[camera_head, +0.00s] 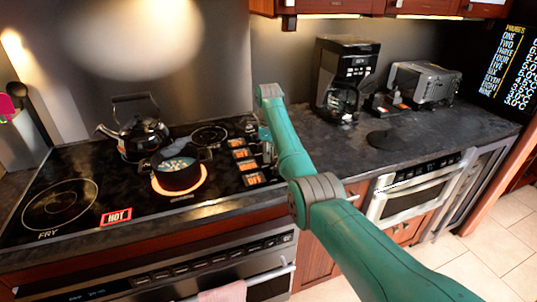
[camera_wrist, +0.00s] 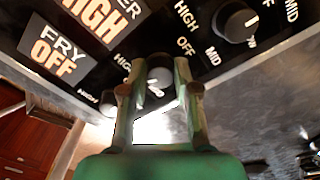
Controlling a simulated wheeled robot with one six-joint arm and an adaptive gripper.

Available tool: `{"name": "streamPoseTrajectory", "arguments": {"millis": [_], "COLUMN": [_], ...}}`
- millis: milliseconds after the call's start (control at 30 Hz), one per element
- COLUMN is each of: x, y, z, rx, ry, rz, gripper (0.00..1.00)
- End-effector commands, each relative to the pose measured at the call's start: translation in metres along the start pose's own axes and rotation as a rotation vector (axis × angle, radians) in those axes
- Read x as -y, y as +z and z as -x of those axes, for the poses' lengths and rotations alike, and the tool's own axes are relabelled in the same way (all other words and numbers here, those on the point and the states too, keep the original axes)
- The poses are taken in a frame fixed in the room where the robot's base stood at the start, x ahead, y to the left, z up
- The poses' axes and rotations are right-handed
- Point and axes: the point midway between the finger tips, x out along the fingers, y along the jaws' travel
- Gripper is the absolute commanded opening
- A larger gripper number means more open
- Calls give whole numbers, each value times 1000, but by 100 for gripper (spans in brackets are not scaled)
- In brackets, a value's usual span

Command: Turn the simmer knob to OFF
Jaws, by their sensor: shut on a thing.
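My gripper (camera_wrist: 154,82) has its two green fingers either side of a dark round knob (camera_wrist: 160,69) and is shut on it. This knob sits beside a lit display (camera_wrist: 100,20) reading HIGH, whose name is cut to "ER"; I take it for the simmer knob. Its pointer is hard to read between the fingers. A neighbouring display (camera_wrist: 58,57) reads FRY OFF. In the head view, my gripper (camera_head: 262,143) is at the cooktop's right end, partly hidden by my arm. A pot (camera_head: 178,168) stands on a glowing burner (camera_head: 200,186).
Another knob (camera_wrist: 235,22) stands close to the upper right of my fingers, and one more (camera_wrist: 110,101) is at the lower left. A kettle (camera_head: 140,136) stands behind the pot. A HOT sign (camera_head: 117,216) is lit. The counter (camera_head: 430,137) at right has free room.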

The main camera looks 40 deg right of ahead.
Motion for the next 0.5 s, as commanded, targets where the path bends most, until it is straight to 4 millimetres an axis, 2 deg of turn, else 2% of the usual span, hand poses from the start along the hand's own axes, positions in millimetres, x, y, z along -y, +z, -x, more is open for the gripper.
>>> {"name": "streamPoseTrajectory", "arguments": {"millis": [500], "x": [0], "y": [0], "z": [0], "rx": [0], "ry": [0], "rz": [474], "gripper": [0]}}
